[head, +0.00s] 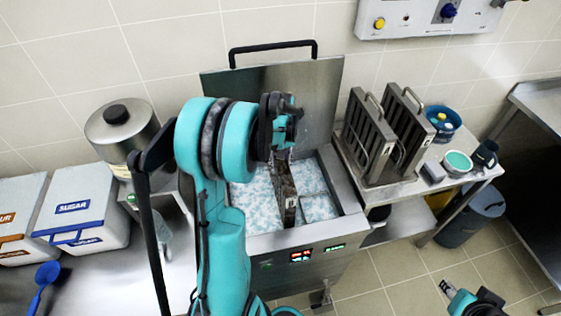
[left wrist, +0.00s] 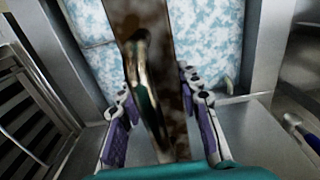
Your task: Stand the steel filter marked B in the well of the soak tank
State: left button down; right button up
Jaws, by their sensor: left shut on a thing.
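The soak tank (head: 215,243) stands open in the middle of the head view, its blue-and-white mottled bath (head: 255,195) showing. My left gripper (head: 282,146) is above the tank, shut on the handle of a brown-stained steel filter (head: 286,183). The filter hangs edge-on over or in the bath; how deep it sits I cannot tell. A small pale mark shows on it, its letter too small to read. In the left wrist view, the filter's handle (left wrist: 150,95) runs between the fingers of my left gripper (left wrist: 155,100). My right gripper (head: 447,288) is at the lower right, its jaws unclear.
The tank's raised lid (head: 320,85) stands behind. Grey steel filters (head: 371,135) stand in a rack on the right side table (head: 450,178), beside a blue tub (head: 444,122) and a teal bowl (head: 457,162). A steel canister (head: 122,128) and sugar bin (head: 88,210) are left.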

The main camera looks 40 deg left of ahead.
pick_arm(q)
notch_tip(320, 180, down, 23)
jog(key=b, duration=1.7)
jog(key=shift+f+b, duration=0.8)
jog(key=shift+b, duration=0.05)
dwell(0.6)
jog(key=c, duration=1)
grip_release()
